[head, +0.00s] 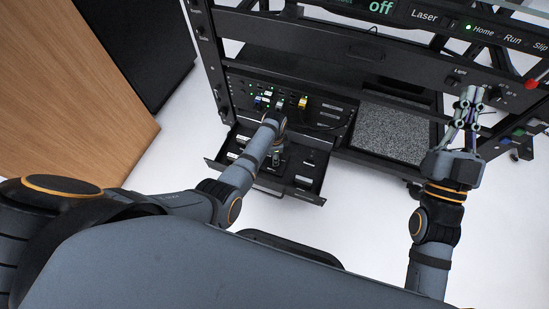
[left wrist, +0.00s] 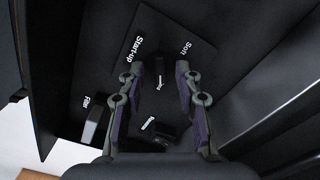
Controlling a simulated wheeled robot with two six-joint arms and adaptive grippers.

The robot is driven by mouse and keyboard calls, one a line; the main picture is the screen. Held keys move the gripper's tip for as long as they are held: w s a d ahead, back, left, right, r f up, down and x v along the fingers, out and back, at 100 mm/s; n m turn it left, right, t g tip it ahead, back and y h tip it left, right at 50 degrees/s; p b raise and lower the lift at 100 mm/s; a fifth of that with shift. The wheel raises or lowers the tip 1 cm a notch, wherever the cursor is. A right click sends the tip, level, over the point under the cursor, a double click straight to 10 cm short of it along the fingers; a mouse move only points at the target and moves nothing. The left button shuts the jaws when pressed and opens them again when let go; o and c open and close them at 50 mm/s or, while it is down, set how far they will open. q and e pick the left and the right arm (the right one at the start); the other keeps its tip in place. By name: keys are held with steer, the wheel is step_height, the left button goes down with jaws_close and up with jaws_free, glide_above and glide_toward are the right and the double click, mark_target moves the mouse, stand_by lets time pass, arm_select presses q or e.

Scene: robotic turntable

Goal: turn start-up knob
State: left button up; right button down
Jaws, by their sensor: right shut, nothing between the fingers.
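The start-up knob (left wrist: 159,72) is a small dark upright piece on a dark plate, between the white labels "Start-up" and "Soft" in the left wrist view. My left gripper (left wrist: 158,72) is open, with one purple-padded finger on each side of the knob and a gap on both sides. In the head view the left gripper (head: 277,155) is over the pulled-out drawer and partly hidden by its own wrist. The knob cannot be made out there. My right gripper (head: 470,98) is shut and empty in front of the rack's right side.
The open drawer (head: 306,182) holds several dark controls with white labels. Above it is a panel with coloured connectors (head: 302,102). A grey speckled pad (head: 390,130) lies to the right. A red button (head: 531,84) is near my right gripper. A wooden panel (head: 75,80) stands at left.

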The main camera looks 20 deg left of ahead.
arm_select(q)
steer(key=shift+f, duration=0.35)
arm_select(e)
steer(key=shift+t+y, duration=0.3)
steer(key=shift+t, duration=0.5)
steer(key=s+r, duration=0.2)
steer(key=r, duration=0.1)
steer(key=shift+a+r, duration=0.1)
steer(key=shift+r, duration=0.15)
arm_select(q)
jaws_close()
